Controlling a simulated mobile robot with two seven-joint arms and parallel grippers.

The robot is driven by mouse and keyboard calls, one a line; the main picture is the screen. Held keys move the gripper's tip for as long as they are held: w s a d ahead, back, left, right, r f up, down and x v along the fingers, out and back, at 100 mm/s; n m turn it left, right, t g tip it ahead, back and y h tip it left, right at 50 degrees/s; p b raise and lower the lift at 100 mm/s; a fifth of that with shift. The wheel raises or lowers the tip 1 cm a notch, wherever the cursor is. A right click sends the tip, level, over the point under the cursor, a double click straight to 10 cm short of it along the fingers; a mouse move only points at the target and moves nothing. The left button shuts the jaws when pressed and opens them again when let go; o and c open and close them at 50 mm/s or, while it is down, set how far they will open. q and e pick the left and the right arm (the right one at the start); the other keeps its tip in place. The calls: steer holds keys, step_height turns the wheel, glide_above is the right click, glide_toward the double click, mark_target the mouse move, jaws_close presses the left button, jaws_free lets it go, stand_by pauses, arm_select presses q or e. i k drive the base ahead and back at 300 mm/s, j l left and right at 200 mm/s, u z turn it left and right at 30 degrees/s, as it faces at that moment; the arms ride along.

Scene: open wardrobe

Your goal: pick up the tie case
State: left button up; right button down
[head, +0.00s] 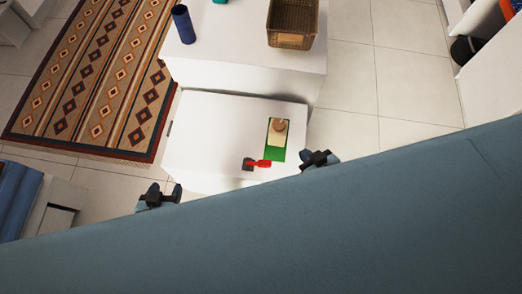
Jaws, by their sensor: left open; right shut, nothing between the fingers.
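I cannot tell for sure which thing is the tie case. A dark blue upright cylinder (183,24) stands on the white cabinet top (235,62) at the back. A green flat piece (279,154) with a beige item (277,133) on it lies on the nearer white surface (215,125). A small red and dark object (262,163) lies just left of its near end. My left gripper (158,197) is open and empty, near the front left of that surface. My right gripper (318,160) is shut and empty, just right of the green piece and apart from it.
A woven brown basket (292,24) stands at the back right of the cabinet top. A patterned rug (98,75) lies on the tiled floor at left. A close blue-grey surface blocks the lower view. The left half of the nearer white surface is clear.

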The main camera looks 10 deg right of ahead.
mark_target(275, 139)
steer(key=i+j+z, duration=0.15)
steer(key=j+z, duration=0.3)
steer(key=j, duration=0.65)
steer(key=j+z, duration=0.45)
steer(key=j, duration=0.6)
